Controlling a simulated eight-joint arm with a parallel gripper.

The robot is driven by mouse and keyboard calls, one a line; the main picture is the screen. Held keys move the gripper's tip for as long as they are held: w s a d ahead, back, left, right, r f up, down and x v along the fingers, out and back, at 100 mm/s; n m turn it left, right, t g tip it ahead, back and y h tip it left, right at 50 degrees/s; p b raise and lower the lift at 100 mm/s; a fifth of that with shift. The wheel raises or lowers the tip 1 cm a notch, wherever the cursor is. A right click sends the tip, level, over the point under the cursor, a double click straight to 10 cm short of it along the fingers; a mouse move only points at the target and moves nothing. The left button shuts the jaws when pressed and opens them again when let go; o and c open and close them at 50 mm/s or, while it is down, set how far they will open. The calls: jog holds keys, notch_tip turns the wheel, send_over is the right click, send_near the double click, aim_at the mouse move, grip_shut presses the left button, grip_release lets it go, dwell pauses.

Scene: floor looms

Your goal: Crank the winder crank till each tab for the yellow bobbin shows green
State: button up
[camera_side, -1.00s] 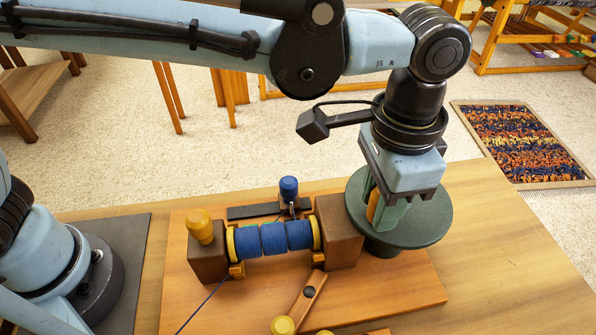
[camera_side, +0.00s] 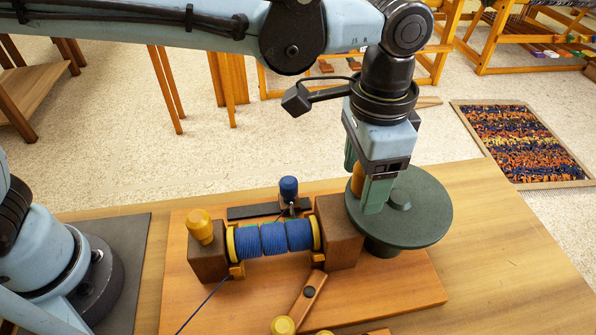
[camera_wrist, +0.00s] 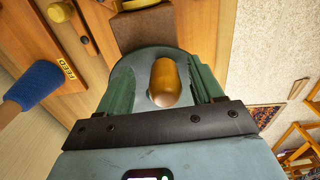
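The winder crank is a dark green disc (camera_side: 425,222) with an amber handle (camera_side: 358,181) standing on it. My gripper (camera_side: 362,190) is over the disc's left side, its green fingers on either side of the handle. In the wrist view the handle (camera_wrist: 165,80) stands between the fingers, with gaps showing on both sides. The yellow bobbin (camera_side: 231,244) lies between two brown blocks and carries blue thread in several bands.
A yellow knob (camera_side: 199,225) tops the left block. A wooden lever (camera_side: 307,295) with a yellow knob lies in front. The table right of the disc is clear.

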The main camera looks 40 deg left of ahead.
jog(key=shift+r, duration=3.5)
notch_tip(320, 180, up, 12)
